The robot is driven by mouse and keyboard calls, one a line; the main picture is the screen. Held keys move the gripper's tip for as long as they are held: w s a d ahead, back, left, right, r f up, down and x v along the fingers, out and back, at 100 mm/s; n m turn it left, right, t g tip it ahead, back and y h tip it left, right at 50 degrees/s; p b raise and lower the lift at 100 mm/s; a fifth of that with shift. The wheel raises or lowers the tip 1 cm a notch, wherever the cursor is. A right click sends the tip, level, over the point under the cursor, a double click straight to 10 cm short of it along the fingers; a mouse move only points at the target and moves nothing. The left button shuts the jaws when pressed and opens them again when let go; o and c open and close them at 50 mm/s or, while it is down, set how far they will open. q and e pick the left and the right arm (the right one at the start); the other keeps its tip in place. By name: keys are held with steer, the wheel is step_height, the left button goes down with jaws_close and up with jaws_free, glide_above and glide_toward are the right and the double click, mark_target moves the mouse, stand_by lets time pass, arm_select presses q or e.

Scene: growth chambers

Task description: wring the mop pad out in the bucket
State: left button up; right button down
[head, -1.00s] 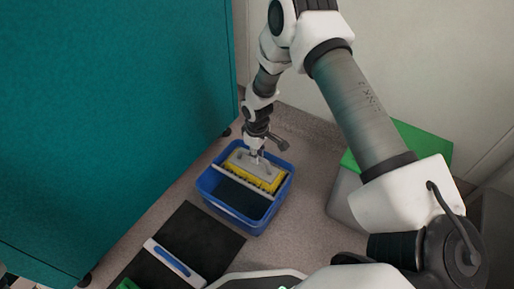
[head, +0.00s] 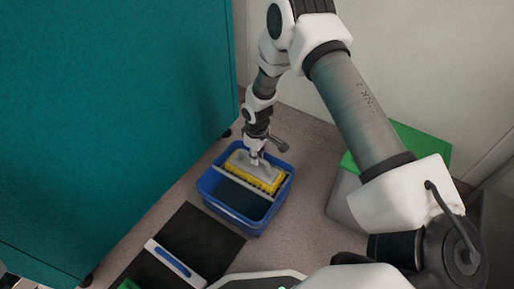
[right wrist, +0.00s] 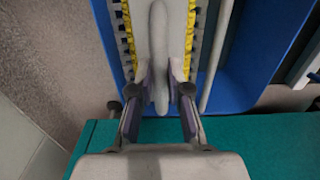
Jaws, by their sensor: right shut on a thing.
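The blue bucket (head: 245,227) stands on the floor in the middle of the head view, with a light bar across it and dark water in its near part. The mop pad, a grey plate (head: 251,165) with a yellow fringe (head: 267,184), is in the far part of the bucket. It also shows in the right wrist view (right wrist: 129,30). My right gripper (head: 257,159) reaches down from above and is shut on the grey handle (right wrist: 159,60) of the mop pad. How far the pad's underside presses down is hidden. My left gripper is not in view.
A teal cabinet (head: 110,100) stands close on the left. A grey bin with a green lid (head: 420,145) is at the right by the pale wall. A black mat (head: 205,235) with a white and blue bar (head: 174,262) lies in front of the bucket.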

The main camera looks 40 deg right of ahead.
steer(key=shift+p, duration=1.2)
stand_by(2.0)
stand_by(0.4)
step_height(320, 180, up, 13)
steer(key=p, duration=1.2)
steer(key=shift+p, duration=0.3)
